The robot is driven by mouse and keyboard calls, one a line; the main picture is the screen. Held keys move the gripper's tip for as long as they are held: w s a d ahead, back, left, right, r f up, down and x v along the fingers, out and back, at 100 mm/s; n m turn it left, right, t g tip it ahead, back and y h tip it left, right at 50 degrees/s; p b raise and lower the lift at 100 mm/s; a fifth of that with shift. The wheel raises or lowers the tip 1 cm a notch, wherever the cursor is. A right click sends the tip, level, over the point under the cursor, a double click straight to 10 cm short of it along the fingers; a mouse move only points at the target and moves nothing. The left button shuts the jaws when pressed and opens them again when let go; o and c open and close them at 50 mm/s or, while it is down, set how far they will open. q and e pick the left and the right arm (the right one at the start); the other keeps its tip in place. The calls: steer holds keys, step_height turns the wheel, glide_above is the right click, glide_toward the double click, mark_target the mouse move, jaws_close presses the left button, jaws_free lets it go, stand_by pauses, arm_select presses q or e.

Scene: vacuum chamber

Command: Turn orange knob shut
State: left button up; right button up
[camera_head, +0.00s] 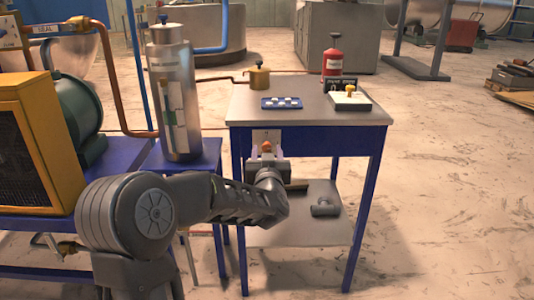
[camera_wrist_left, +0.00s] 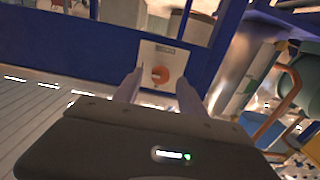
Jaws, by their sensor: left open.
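The orange knob (camera_head: 267,147) sits on a pale plate (camera_head: 261,136) at the blue side of the table, below the tabletop's left end. In the left wrist view the knob (camera_wrist_left: 160,75) shows as a round orange piece on the white plate (camera_wrist_left: 162,60), with a dark label above it. My left gripper (camera_head: 268,156) is open and points at the plate. In the left wrist view its two fingers (camera_wrist_left: 158,90) stand apart, with the knob appearing between and just beyond their tips. I cannot tell whether they touch it. My right gripper is not in view.
The tabletop (camera_head: 300,118) carries a blue tray (camera_head: 282,103), a red bottle (camera_head: 333,62), a white box with a yellow knob (camera_head: 350,99) and a brass pot (camera_head: 259,78). A steel cylinder (camera_head: 174,95) stands left. A lower shelf (camera_head: 300,228) lies below. Floor right is open.

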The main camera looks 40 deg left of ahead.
arm_select(q)
steer(key=shift+w+a, duration=0.3)
steer(key=shift+w, duration=0.1)
steer(key=shift+c, duration=0.2)
jaws_close()
